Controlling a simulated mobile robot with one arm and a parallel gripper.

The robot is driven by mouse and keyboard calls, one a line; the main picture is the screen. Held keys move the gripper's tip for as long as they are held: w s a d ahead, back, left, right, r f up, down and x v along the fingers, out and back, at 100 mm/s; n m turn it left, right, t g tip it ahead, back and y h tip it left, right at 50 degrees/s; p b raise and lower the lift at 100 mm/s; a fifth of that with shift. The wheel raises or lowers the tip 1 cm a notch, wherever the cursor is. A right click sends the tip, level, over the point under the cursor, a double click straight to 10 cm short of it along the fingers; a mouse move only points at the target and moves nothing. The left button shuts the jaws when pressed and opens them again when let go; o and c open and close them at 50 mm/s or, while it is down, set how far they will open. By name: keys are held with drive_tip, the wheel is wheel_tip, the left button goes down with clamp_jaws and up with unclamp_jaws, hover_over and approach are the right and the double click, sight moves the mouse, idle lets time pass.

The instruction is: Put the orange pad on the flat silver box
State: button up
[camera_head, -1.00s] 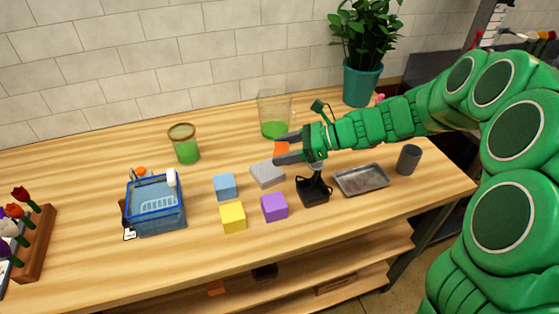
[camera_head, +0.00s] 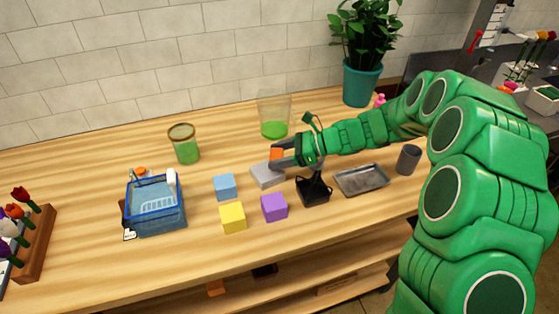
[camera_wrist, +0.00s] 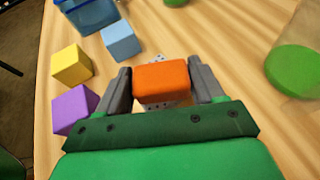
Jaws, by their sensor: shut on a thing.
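The orange pad (camera_wrist: 162,83) is a small rounded block held between the two grey fingers of my gripper (camera_wrist: 163,85) in the wrist view. In the head view my gripper (camera_head: 283,154) is shut on the orange pad (camera_head: 276,154), just above the flat silver box (camera_head: 268,176). The silver box lies on the wooden table between the blue cube and the black holder. In the wrist view the pad hides most of the box (camera_wrist: 160,106); only a speckled strip shows beneath. I cannot tell whether pad and box touch.
Blue (camera_head: 225,186), yellow (camera_head: 233,218) and purple (camera_head: 274,207) cubes stand close by on the left and front. A black holder (camera_head: 314,190) and metal tray (camera_head: 361,181) are to the right. A clear container with green contents (camera_head: 274,115) stands behind. A blue basket (camera_head: 155,203) is further left.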

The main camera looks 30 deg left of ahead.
drive_tip(key=shift+f, duration=1.1)
drive_tip(key=shift+f, duration=0.15)
drive_tip(key=o, duration=1)
drive_tip(key=shift+d+r, duration=0.1)
drive_tip(key=shift+r, duration=0.1)
drive_tip(key=v, duration=0.3)
drive_tip(key=shift+r, duration=3.4)
drive_tip(key=shift+s, duration=0.1)
